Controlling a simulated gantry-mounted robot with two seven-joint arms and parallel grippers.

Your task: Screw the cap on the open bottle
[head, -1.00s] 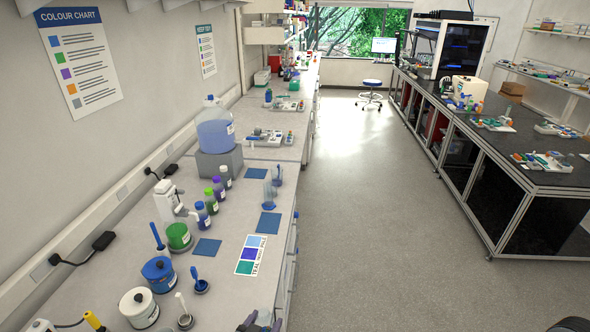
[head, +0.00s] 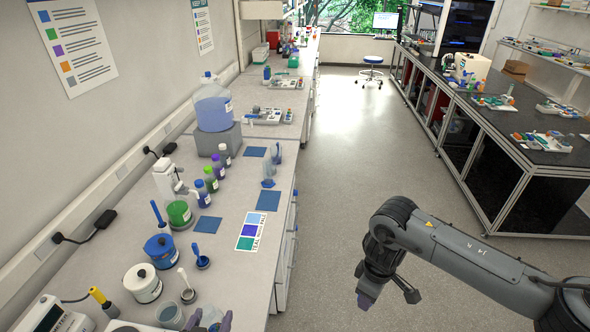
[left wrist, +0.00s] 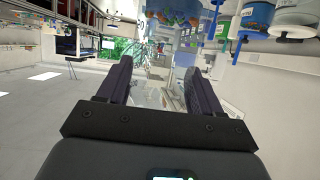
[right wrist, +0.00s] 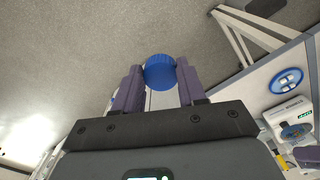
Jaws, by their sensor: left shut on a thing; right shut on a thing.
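My right gripper (head: 366,297) hangs over the floor, right of the bench. In the right wrist view, its fingers (right wrist: 160,90) are shut on a blue ridged cap (right wrist: 160,72). My left gripper (head: 210,322) is at the bottom edge of the head view, by the bench's near end. Its two purple fingertips are on either side of a clear bottle (head: 211,316), mostly cut off. In the left wrist view a clear, see-through body (left wrist: 155,75) shows between the fingers. The bottle's mouth is not clearly seen. Cap and bottle are well apart.
The bench holds a blue-lidded jar (head: 160,250), a white jar (head: 143,284), a green jar (head: 180,212), several small bottles (head: 211,180) and a large carboy (head: 213,106). A beaker (head: 171,315) stands near the left gripper.

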